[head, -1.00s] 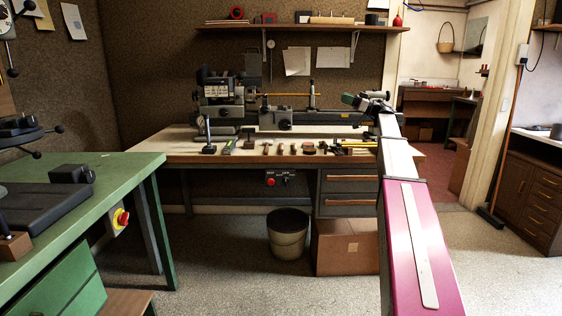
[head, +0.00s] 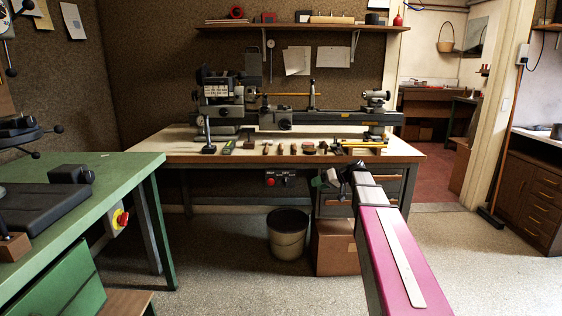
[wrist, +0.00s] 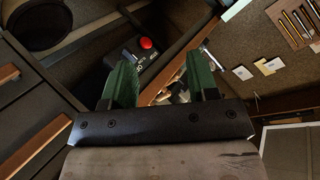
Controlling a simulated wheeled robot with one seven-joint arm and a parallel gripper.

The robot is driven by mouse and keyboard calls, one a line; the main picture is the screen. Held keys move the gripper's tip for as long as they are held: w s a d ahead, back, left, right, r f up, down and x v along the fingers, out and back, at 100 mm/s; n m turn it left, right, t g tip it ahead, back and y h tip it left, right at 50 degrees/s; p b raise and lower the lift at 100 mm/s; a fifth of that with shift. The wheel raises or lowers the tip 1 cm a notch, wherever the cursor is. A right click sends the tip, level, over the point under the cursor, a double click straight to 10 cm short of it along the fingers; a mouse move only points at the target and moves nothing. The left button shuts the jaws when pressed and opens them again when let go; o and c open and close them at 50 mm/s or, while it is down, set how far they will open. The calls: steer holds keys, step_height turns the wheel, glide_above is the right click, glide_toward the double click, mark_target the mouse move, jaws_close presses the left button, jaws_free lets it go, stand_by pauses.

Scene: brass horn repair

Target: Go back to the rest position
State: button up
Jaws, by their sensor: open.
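My gripper (head: 320,182) is at the end of my magenta and grey arm, in front of the wooden workbench (head: 180,158) and just below its front edge, near the drawers. In the wrist view my gripper (wrist: 161,80) shows two green fingers spread apart, with nothing between them. It is open and empty. The workbench's red button (wrist: 146,43) shows beyond the fingers in the wrist view.
A lathe (head: 330,118) and a row of small tools stand on the workbench. A bucket (head: 288,238) and a cardboard box (head: 336,250) are on the floor below. A green bench (head: 110,185) is at left. Floor right of my arm is clear.

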steer(key=s+d+f+m+g+h, duration=0.1)
steer(key=s+f+m+h, duration=0.2)
steer(key=s+f, duration=0.8)
steer(key=s+d+f+m+g+h, duration=0.1)
steer(key=s+f+m+g+h, duration=0.1)
steer(key=s+f+h, duration=0.6)
steer(key=s+f, duration=0.4)
steer(key=s, duration=0.5)
steer(key=shift+s+d+f+m+g+h, duration=0.2)
steer(key=shift+s+d+m+g+h, duration=0.1)
steer(key=shift+s+m, duration=0.1)
